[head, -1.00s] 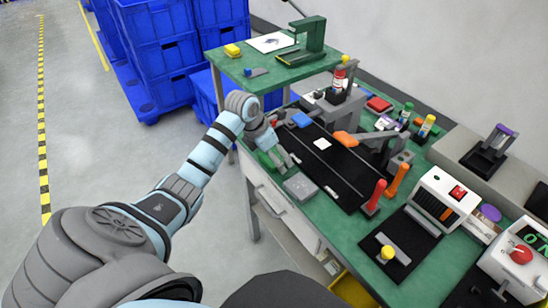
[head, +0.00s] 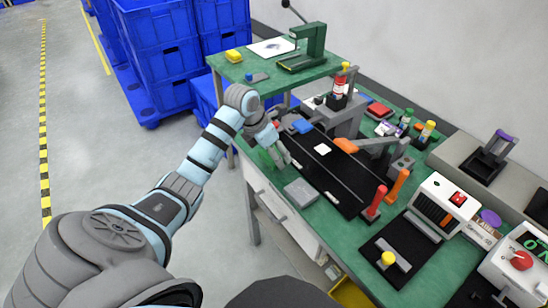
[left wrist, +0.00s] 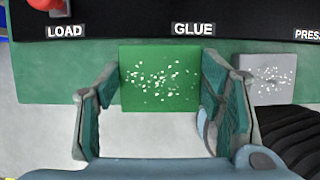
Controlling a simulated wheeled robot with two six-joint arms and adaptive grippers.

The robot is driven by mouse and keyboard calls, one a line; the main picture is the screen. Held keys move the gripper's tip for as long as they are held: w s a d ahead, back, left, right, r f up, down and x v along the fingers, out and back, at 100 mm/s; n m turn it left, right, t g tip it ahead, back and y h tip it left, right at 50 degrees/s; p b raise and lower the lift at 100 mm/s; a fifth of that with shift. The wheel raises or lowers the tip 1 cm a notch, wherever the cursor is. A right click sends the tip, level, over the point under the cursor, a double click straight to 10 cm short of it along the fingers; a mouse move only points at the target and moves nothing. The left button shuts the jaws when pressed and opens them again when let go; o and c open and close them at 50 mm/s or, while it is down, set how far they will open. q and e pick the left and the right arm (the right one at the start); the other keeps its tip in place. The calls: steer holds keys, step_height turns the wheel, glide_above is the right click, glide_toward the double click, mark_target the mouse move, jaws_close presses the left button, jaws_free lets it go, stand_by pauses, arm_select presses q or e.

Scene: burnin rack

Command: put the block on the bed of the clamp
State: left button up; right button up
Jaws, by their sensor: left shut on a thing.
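A green block (left wrist: 160,78) with white speckles shows in the left wrist view, between the fingertips of my left gripper (left wrist: 160,68). The fingers are shut on its two sides, near the table's front edge. In the head view my left gripper (head: 277,155) is at the front left of the black station strip (head: 340,180), and the block is mostly hidden there. A grey lever clamp (head: 376,146) with an orange handle stands behind the strip, right of the gripper. Its bed is not clear to see. My right gripper is not in view.
A grey speckled pad (head: 301,192) lies right of my left gripper. A raised green shelf (head: 265,75) stands behind left.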

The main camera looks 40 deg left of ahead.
arm_select(q)
step_height(320, 180, up, 17)
steer(key=p, duration=0.5)
steer(key=shift+p, duration=0.35)
